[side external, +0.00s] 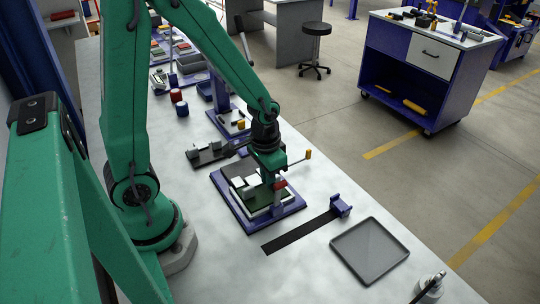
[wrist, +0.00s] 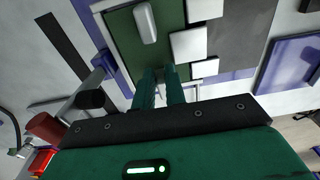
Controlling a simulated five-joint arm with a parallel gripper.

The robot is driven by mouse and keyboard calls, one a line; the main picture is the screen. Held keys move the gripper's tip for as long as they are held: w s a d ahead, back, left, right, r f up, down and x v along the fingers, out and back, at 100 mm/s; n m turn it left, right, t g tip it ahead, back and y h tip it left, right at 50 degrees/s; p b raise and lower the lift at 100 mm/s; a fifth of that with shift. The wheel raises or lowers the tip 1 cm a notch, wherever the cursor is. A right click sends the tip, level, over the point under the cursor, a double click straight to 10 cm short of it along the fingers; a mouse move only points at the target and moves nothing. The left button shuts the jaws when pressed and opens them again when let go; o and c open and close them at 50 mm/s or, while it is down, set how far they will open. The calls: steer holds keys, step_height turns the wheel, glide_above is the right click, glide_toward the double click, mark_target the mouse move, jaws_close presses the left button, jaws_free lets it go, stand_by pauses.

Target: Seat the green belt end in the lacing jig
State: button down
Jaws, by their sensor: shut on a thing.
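The lacing jig (side external: 232,207) is a purple-framed base on the bench, with white blocks and a grey belt piece on it. The green belt end (side external: 282,206) lies flat over the near part of the jig. In the wrist view the green belt end (wrist: 126,42) is beside the white blocks (wrist: 188,45), with the dark grey belt (wrist: 240,35) beyond them. My gripper (side external: 268,178) is low over the jig; in the wrist view its fingers (wrist: 161,74) are close together, shut on the green belt end. The exact contact between belt and blocks is hard to tell.
A black strip (side external: 295,234) with a purple block (side external: 341,205) and a grey tray (side external: 370,252) lie in front.

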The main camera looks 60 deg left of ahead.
steer(key=shift+f, duration=0.1)
steer(key=c, duration=1.4)
jaws_free()
steer(key=shift+o, duration=0.2)
step_height(320, 180, up, 8)
steer(key=shift+s, duration=0.2)
step_height(320, 180, up, 13)
steer(key=t, duration=0.5)
glide_above(266, 190)
steer(key=s, duration=0.6)
steer(key=shift+s+d+f, duration=0.1)
steer(key=shift+d, duration=0.1)
